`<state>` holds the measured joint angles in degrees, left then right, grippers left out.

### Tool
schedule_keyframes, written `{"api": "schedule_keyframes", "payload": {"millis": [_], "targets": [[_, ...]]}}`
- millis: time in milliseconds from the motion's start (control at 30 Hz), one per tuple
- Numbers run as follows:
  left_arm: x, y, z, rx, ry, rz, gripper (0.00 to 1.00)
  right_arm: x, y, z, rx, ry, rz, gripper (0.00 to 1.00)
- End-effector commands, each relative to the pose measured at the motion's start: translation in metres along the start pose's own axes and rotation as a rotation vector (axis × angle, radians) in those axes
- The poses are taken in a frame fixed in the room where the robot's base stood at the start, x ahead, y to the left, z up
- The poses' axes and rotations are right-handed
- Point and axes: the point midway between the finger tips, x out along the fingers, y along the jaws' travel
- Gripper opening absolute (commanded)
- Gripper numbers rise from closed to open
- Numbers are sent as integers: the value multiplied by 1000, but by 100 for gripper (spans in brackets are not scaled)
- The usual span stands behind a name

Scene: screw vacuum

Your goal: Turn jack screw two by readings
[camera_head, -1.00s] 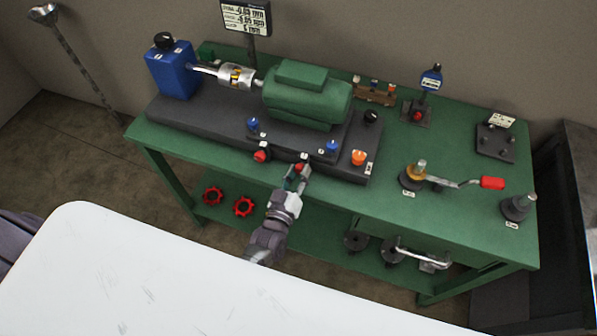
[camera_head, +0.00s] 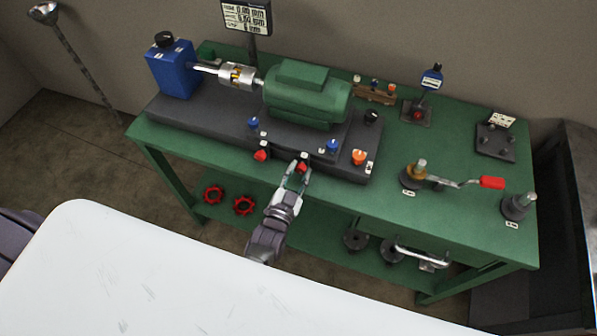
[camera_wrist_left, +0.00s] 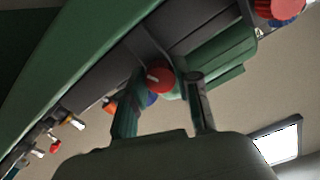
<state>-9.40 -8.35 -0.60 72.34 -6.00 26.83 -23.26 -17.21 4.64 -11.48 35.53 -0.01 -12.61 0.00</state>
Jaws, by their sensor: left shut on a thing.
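My left gripper (camera_head: 297,172) is at the front edge of the dark machine base, its fingers around a red jack screw knob (camera_head: 303,168). In the left wrist view the same red knob (camera_wrist_left: 160,79) sits between the two fingertips, a pale mark on its face. A second red knob (camera_head: 260,155) is to the left on the same edge; it also shows at the top right of the wrist view (camera_wrist_left: 279,8). The readout screen (camera_head: 246,17) stands behind the machine with several lines of digits, too blurred to read surely. My right gripper is not in view.
The green motor (camera_head: 307,96) and blue pump box (camera_head: 172,68) sit on the dark base (camera_head: 200,122). Blue knobs (camera_head: 333,146) and an orange knob (camera_head: 358,157) are close to the gripper.

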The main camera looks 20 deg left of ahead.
Motion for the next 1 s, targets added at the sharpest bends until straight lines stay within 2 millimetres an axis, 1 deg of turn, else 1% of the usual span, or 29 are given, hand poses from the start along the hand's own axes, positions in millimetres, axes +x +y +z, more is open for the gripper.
{"api": "schedule_keyframes", "payload": {"millis": [300,733,767,800,900,1000], "targets": [[-1,1,2,77,-5,2,0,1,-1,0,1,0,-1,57],[-1,1,2,83,-5,2,0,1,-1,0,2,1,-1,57],[-1,1,2,83,-5,2,37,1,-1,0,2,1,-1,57],[-1,1,2,83,-5,2,44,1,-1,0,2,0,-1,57],[-1,0,1,82,-4,2,57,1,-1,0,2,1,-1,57],[-1,0,1,82,-2,1,57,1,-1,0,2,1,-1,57]]}}
